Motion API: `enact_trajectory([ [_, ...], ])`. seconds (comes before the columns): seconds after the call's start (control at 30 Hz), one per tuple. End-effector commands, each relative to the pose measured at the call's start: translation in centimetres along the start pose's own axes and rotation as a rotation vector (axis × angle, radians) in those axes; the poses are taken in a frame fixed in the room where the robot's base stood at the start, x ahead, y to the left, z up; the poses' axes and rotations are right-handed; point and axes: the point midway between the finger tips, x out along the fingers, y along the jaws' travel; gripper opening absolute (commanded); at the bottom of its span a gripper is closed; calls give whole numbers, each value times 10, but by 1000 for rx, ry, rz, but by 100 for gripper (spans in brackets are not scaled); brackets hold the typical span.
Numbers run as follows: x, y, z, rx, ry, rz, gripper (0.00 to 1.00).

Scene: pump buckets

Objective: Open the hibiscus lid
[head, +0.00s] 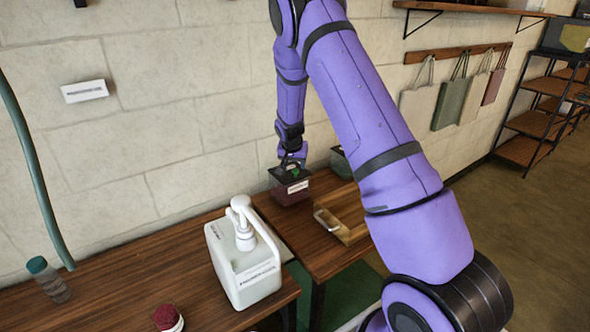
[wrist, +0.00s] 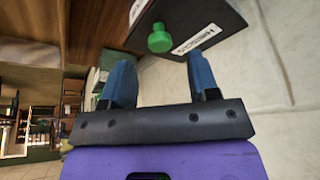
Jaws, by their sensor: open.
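The hibiscus bucket (head: 291,190) is dark red with a white label and stands at the back of the right table in the head view. Its dark lid (wrist: 215,14) fills the top of the wrist view, with a green knob (wrist: 160,38) and a white label reading hibiscus (wrist: 197,39). The lid lies on the bucket. My gripper (wrist: 160,58) is open and empty, its blue fingers on either side of the knob's line, with the knob just beyond the tips. In the head view my gripper (head: 292,160) hangs right above the bucket. Contact cannot be told.
A second, grey-green bucket (head: 341,164) is partly hidden behind my arm. A wooden tray (head: 351,235) lies in front of it. A white pump jug (head: 240,280) stands on the left table, with a red-topped jar (head: 168,318) and a teal-capped bottle (head: 53,285). The wall is close behind.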

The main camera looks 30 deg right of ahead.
Motion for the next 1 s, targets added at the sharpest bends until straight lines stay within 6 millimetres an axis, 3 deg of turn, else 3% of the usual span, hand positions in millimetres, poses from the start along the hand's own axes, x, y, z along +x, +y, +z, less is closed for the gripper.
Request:
enact_trajectory([
  [0.1, 19, 0, 0, -1, -1, 0, 55],
  [0.3, 36, 0, 0, 0, 0, 0, 55],
  [0.67, 40, 0, 0, 0, 1, -1, 55],
  [0.9, 39, 0, 0, 0, 0, -1, 0],
  [1.0, 39, 0, 0, 0, 0, -1, 0],
])
